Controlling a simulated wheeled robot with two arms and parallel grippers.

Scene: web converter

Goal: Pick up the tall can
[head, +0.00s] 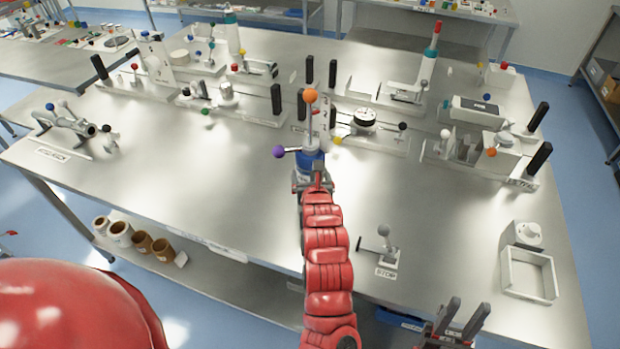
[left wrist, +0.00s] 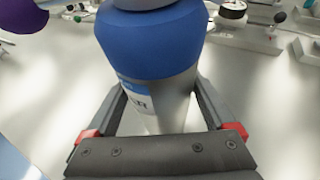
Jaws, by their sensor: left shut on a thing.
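The tall can (head: 309,160) has a blue upper part and a grey-white lower body. It is near the middle of the table in the head view. An orange ball on a stem shows above it and a purple ball to its left. In the left wrist view the can (left wrist: 152,45) stands between the fingers, with part of a label showing. My left gripper (head: 314,183) is shut on the can. The can's base is hidden, so I cannot tell whether it touches the table. My right gripper (head: 456,318) is open and empty at the lower right.
The metal table (head: 200,165) carries several white fixtures with levers and coloured knobs along its back. A small grey-knobbed lever (head: 385,245) and a white square frame (head: 528,275) are at the front right. The table's left middle is clear.

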